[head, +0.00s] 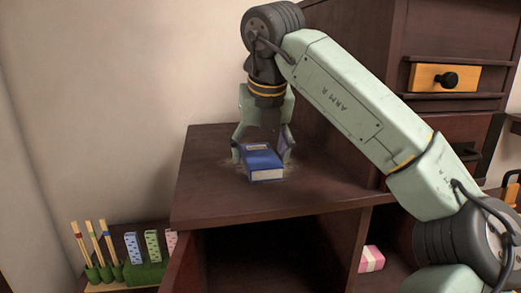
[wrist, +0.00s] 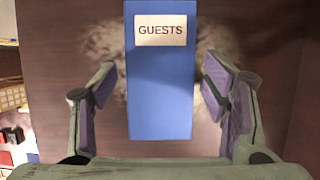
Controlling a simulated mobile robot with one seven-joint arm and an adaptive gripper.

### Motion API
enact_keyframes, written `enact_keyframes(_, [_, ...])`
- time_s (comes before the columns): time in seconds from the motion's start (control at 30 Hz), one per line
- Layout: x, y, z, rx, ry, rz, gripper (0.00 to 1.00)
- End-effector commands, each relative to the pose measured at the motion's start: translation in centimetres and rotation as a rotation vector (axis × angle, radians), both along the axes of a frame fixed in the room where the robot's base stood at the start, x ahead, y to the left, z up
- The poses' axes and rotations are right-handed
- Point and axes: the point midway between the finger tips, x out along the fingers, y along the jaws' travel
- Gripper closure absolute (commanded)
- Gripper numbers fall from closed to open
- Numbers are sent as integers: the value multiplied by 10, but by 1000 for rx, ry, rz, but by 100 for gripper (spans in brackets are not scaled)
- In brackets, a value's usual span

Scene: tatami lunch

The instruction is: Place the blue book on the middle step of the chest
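The blue book (head: 262,161) lies flat on the dark wooden top of a step of the chest (head: 205,190). In the wrist view the book (wrist: 160,95) shows a pale label reading "GUESTS". My gripper (head: 262,150) points down over the book, one finger on each side of it. In the wrist view my gripper (wrist: 160,78) is open, with a visible gap between each purple-padded finger and the book. The book's near end hides behind the gripper's base in neither view.
A taller part of the chest with a yellow drawer (head: 445,77) rises at the right. Open compartments lie below the step, one with a pink-and-white box (head: 371,259). A lower surface at left holds sticks and patterned blocks (head: 152,246). The step's front left is clear.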

Motion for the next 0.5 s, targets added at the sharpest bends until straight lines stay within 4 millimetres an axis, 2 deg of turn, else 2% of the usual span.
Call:
enact_keyframes(0.3, [0,0,1,0,0,0,28])
enact_keyframes(0.5, [-6,-2,19,-1,-3,-3,28])
